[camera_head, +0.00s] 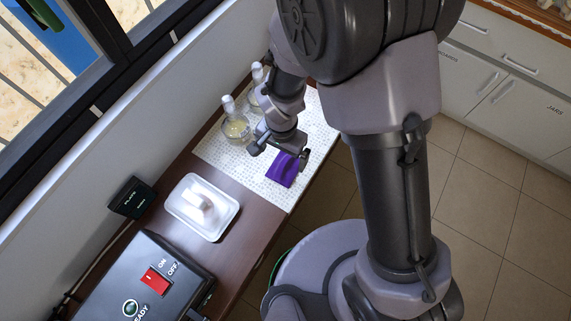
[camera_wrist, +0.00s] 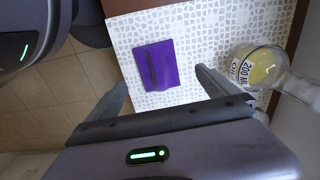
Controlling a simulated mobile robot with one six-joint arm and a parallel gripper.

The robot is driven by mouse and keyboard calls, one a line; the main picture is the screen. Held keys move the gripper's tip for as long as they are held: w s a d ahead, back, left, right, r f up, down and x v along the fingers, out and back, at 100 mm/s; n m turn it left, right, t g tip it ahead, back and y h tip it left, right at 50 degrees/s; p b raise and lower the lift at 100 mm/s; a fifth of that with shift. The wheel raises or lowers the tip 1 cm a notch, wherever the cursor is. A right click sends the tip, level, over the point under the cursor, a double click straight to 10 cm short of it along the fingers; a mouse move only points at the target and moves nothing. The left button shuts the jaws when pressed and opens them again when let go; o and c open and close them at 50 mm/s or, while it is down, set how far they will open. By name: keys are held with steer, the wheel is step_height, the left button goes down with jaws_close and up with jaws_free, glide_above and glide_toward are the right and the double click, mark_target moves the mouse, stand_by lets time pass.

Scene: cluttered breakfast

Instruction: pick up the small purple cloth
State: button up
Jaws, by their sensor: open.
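The small purple cloth (camera_head: 283,169) lies on a white patterned mat (camera_head: 222,151) on the brown table. In the wrist view the cloth (camera_wrist: 157,65) shows as a folded-looking rectangle with a darker band near its left side. My gripper (camera_head: 279,152) is above the mat at the cloth's far end, and hides part of it in the head view. In the wrist view my gripper (camera_wrist: 160,88) has its two fingers apart, with the cloth showing beyond and between them. Nothing is held. The gap in height between the fingers and the cloth is hard to judge.
A glass bottle of yellow liquid (camera_head: 237,127) stands left of my gripper, also close to the right finger in the wrist view (camera_wrist: 257,68). Another bottle is behind it. A white tray (camera_head: 178,211) and a black box with a red switch (camera_head: 128,277) stand nearer on the table.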

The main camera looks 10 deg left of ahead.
mark_target(285, 163)
steer(key=f+b, duration=0.1)
steer(key=f, duration=0.1)
steer(key=f+b, duration=0.1)
steer(key=f, duration=0.1)
steer(key=f+b, duration=0.1)
steer(key=f, duration=0.2)
steer(key=shift+w+d+f, duration=0.1)
steer(key=shift+w+d, duration=0.05)
steer(key=shift+d, duration=0.2)
steer(key=shift+c, duration=0.2)
steer(key=shift+r, duration=0.2)
steer(key=c, duration=1.4)
steer(key=shift+r, duration=0.1)
